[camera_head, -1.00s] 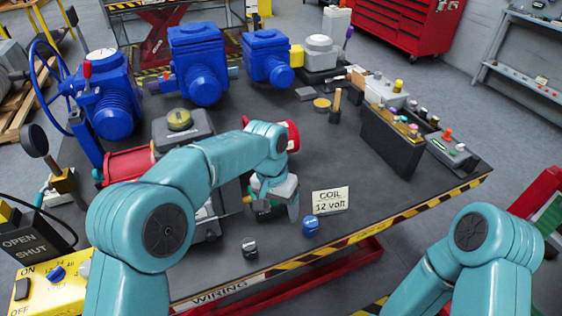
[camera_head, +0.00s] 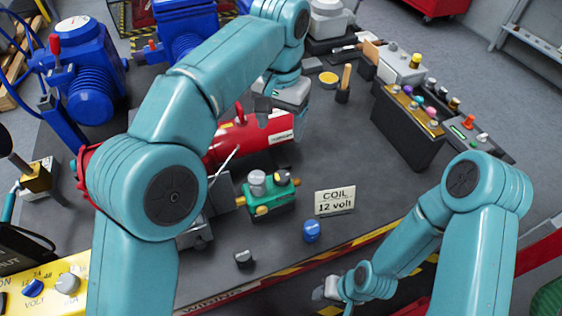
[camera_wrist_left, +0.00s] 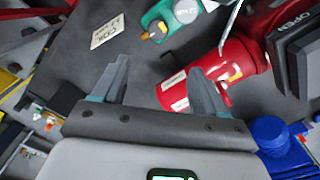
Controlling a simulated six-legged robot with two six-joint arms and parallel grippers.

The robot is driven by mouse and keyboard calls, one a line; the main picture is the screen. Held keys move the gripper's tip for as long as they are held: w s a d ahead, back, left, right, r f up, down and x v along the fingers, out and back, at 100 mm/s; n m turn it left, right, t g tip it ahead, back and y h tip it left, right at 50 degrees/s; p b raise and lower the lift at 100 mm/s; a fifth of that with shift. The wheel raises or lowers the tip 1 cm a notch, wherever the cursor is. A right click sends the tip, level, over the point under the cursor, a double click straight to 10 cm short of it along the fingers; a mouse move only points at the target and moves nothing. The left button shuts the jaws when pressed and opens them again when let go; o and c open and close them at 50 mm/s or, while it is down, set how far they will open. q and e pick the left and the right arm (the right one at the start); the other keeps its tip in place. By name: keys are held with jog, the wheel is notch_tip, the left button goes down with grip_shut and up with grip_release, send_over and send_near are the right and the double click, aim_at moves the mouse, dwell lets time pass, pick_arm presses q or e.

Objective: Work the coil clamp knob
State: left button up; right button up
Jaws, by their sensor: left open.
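A blue knob (camera_head: 311,231) stands at the table's front edge, just below the white "COIL 12 volt" card (camera_head: 335,200). A black knob (camera_head: 244,258) stands to its left. I cannot tell which knob is the coil clamp knob. A green block (camera_head: 262,205) with grey round tops sits behind them; it also shows in the left wrist view (camera_wrist_left: 178,14). My left gripper (camera_wrist_left: 160,68) is open and empty, above the table near the red cylinder (camera_head: 245,140), behind the green block. My right gripper (camera_head: 332,289) is low at the front edge; its fingers are unclear.
A dark box of small coloured parts (camera_head: 410,125) stands at the right. Blue valve actuators (camera_head: 90,85) stand at the back left. A yellow control box (camera_head: 50,292) is at the front left. The table right of the card is clear.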

pick_arm(q)
jog(key=b, duration=0.1)
send_over(282, 175)
notch_tip(282, 175, down, 5)
notch_tip(282, 175, down, 10)
jog(key=shift+s, duration=0.1)
jog(key=shift+f, duration=0.5)
jog(key=shift+d, duration=0.1)
jog(key=c, duration=1.1)
jog(key=shift+o, duration=0.2)
